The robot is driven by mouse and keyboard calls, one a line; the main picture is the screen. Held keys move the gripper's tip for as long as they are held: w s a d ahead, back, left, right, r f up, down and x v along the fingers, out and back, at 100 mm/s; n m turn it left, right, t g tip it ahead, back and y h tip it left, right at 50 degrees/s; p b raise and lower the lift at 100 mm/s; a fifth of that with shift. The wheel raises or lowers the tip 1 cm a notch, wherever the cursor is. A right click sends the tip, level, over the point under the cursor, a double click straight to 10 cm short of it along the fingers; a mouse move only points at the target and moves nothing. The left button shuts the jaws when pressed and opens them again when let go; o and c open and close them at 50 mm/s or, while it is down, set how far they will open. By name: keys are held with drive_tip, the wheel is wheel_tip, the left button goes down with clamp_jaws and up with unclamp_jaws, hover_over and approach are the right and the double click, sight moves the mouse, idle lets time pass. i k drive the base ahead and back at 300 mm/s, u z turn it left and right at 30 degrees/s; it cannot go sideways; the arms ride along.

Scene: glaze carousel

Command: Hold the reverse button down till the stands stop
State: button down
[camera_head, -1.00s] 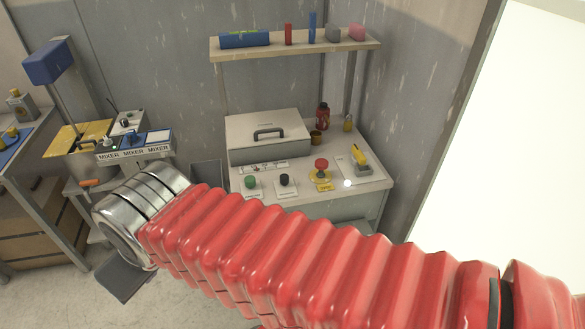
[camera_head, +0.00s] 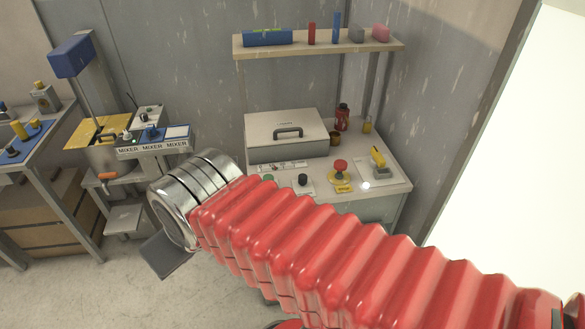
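A control desk (camera_head: 395,187) stands against the back wall. On it are a green button (camera_head: 268,177), partly hidden behind my arm, a black button (camera_head: 303,180), a red mushroom button (camera_head: 340,167) on a yellow base and a yellow lever switch (camera_head: 378,158). The labels are too small to read, so I cannot tell which is the reverse button. No turning stands can be made out. My red bellows arm crosses the foreground to a metal cuff. A grey plate of my gripper (camera_head: 167,256) shows below the cuff, left of the desk; the fingertips are hidden.
A lidded grey box (camera_head: 286,138) sits on the desk beneath a shelf (camera_head: 320,44) with several items. A mixer station (camera_head: 152,140) stands to the left, beside a blue-topped table (camera_head: 22,143). Bare floor (camera_head: 105,285) lies at lower left.

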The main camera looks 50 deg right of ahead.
sight(302, 177)
drive_tip(key=u, duration=0.05)
drive_tip(key=i, duration=1)
drive_tip(key=z, duration=0.05)
